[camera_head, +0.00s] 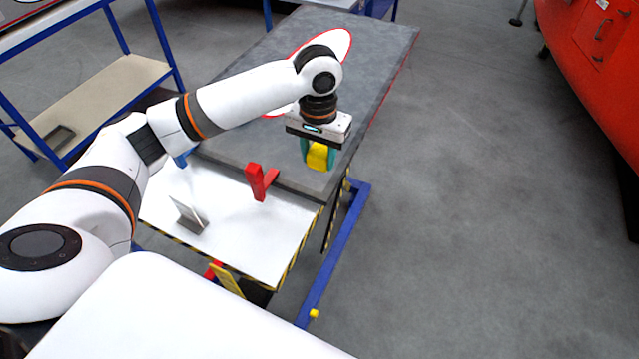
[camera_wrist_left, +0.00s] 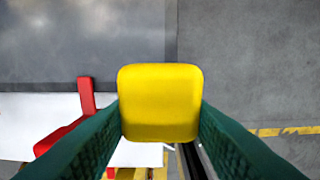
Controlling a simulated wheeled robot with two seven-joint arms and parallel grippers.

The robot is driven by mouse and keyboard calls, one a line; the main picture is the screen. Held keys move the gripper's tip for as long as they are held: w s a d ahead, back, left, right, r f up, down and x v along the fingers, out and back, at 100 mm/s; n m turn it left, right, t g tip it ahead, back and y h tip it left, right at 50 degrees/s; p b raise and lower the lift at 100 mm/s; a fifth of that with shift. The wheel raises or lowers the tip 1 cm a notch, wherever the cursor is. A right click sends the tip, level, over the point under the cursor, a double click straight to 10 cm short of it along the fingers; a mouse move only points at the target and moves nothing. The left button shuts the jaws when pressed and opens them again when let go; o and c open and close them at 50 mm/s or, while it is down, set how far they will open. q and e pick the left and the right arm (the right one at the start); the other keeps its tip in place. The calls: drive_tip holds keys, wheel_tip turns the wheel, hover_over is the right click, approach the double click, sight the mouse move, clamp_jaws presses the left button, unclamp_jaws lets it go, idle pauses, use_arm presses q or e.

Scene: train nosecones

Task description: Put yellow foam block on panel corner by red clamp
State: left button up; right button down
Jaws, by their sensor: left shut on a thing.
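The yellow foam block (camera_head: 319,156) is held between the green fingers of my left gripper (camera_head: 318,155). In the left wrist view the block (camera_wrist_left: 160,102) fills the middle, between both fingers (camera_wrist_left: 160,125). The grey panel (camera_head: 235,130) lies on the table, and its near right corner is just below and beside the held block. The block appears above the panel edge; the exact gap cannot be told. The red clamp (camera_head: 262,181) stands at the panel's near edge, left of the block. It also shows in the left wrist view (camera_wrist_left: 86,98) at the left. My right gripper is not in view.
The white table top (camera_head: 255,235) in front of the panel holds a small grey stand (camera_head: 190,216). A blue clamp (camera_head: 181,160) is at the panel's left. A blue shelf rack (camera_head: 85,110) stands left; a red train nose (camera_head: 595,70) is right. Floor between is clear.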

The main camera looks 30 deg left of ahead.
sight(320, 170)
use_arm(q)
drive_tip(key=f, duration=0.3)
drive_tip(key=shift+s+d+f, duration=0.15)
drive_tip(key=shift+d+f, duration=0.05)
drive_tip(key=shift+f, duration=0.1)
drive_tip(key=shift+d+f+p, duration=0.1)
drive_tip(key=shift+f+p, duration=0.2)
drive_tip(key=shift+f, duration=0.05)
drive_tip(key=f, duration=0.4)
drive_tip(key=shift+a+f+p, duration=0.2)
drive_tip(key=shift+f+p, duration=0.1)
drive_tip(key=shift+p, duration=0.1)
drive_tip(key=shift+d+f, duration=0.1)
drive_tip(key=shift+f, duration=0.05)
drive_tip(key=o, duration=1)
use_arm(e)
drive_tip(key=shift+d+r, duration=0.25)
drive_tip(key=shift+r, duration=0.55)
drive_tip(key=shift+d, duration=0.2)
use_arm(q)
drive_tip(key=shift+r, duration=0.4)
wheel_tip(320, 170, up, 12)
drive_tip(key=shift+f+b, duration=0.25)
drive_tip(key=shift+b, duration=0.9)
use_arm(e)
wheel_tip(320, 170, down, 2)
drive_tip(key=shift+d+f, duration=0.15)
